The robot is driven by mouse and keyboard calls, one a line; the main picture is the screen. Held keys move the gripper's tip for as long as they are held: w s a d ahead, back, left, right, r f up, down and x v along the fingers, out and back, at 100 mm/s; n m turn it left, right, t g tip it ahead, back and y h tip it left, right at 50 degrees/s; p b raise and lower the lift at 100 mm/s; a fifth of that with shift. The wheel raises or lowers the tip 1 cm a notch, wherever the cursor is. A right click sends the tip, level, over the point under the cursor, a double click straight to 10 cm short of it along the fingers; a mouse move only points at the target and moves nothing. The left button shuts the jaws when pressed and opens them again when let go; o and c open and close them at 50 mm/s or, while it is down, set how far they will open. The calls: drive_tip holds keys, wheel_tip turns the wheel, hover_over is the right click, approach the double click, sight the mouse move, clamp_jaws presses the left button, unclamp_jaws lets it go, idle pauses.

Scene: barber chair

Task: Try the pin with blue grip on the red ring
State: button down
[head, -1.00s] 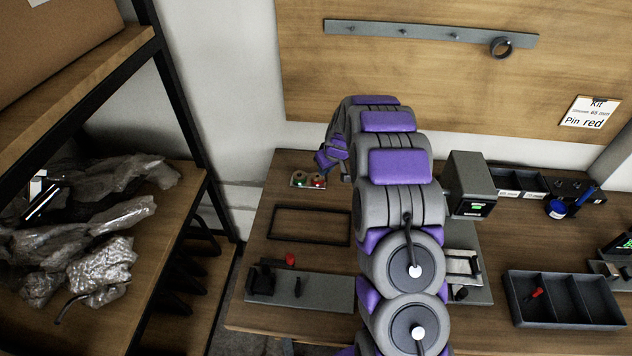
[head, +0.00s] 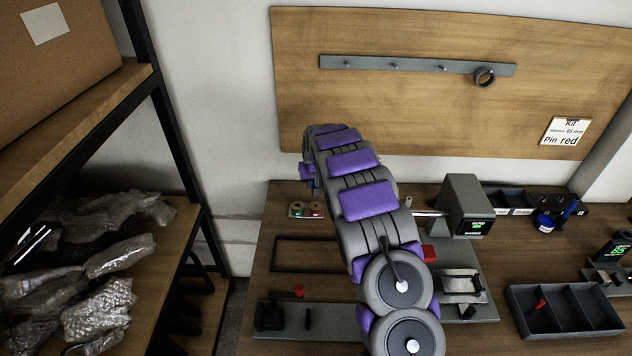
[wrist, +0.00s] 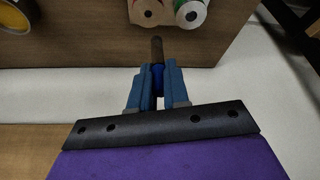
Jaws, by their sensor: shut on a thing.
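My gripper (wrist: 153,84) is shut on the pin with blue grip (wrist: 158,72). The pin's dark tip (wrist: 157,48) points away from the fingers, up the wrist picture. Just beyond the tip are two roll-shaped pieces: the red ring (wrist: 146,10), nearly in line with the tip, and a green-edged one (wrist: 191,12) to its right. A gap shows between tip and red ring. Both are cut off by the picture's top edge. In the head view, the small tray (head: 292,213) with the red and green pieces is at the back left of the bench, below my gripper (head: 309,183).
A black frame (head: 275,254) lies on the bench in front of the tray. A grey device with a display (head: 468,203) stands to the right. A divided dark tray (head: 515,310) holds a red item. A wall board (head: 400,110) rises behind. In the wrist view, a yellow-rimmed round thing (wrist: 17,27) is at top left.

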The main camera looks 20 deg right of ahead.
drive_tip(key=shift+r, duration=0.1)
drive_tip(key=d+f, duration=0.2)
drive_tip(key=shift+f, duration=0.4)
drive_tip(key=shift+a+f, duration=0.9)
drive_tip(key=shift+f, duration=0.2)
drive_tip(key=shift+d+f, duration=0.15)
drive_tip(key=shift+d, duration=0.55)
drive_tip(key=shift+a+p, duration=0.3)
drive_tip(key=shift+a, duration=0.5)
drive_tip(key=shift+d, duration=0.1)
drive_tip(key=shift+d, duration=0.25)
drive_tip(key=shift+a, duration=0.25)
